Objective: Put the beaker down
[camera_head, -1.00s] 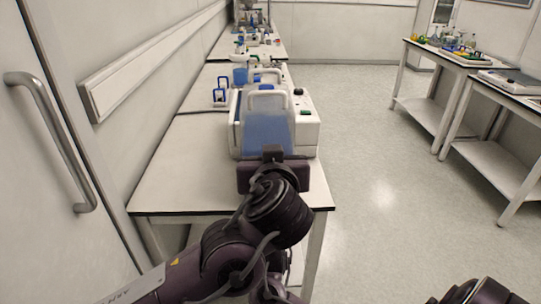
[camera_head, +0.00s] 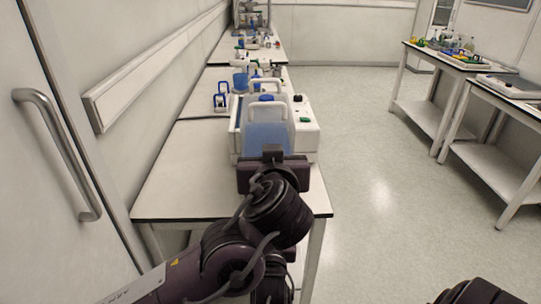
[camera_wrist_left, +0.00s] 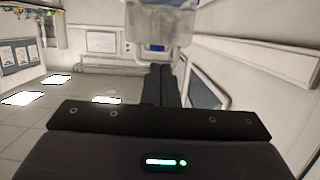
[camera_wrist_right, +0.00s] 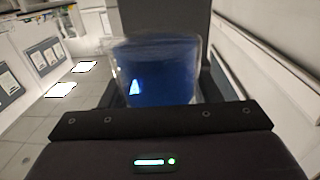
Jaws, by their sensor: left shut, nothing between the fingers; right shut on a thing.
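The beaker (camera_wrist_right: 160,75) is clear with dark blue liquid and fills the middle of the right wrist view. My right gripper (camera_wrist_right: 160,95) is shut on it. The beaker hides most of the fingers, and in the head view only part of my right arm shows at the bottom right. My left gripper (camera_head: 273,165) is in front of the near end of the bench (camera_head: 185,195). In the left wrist view its fingers (camera_wrist_left: 162,75) are together and empty.
A white machine (camera_head: 304,140) and a handled container of blue liquid (camera_head: 265,138) stand on the bench beyond my left gripper. A blue vessel (camera_head: 240,81) and small blue rack (camera_head: 221,98) stand farther back. The bench's near left part is bare.

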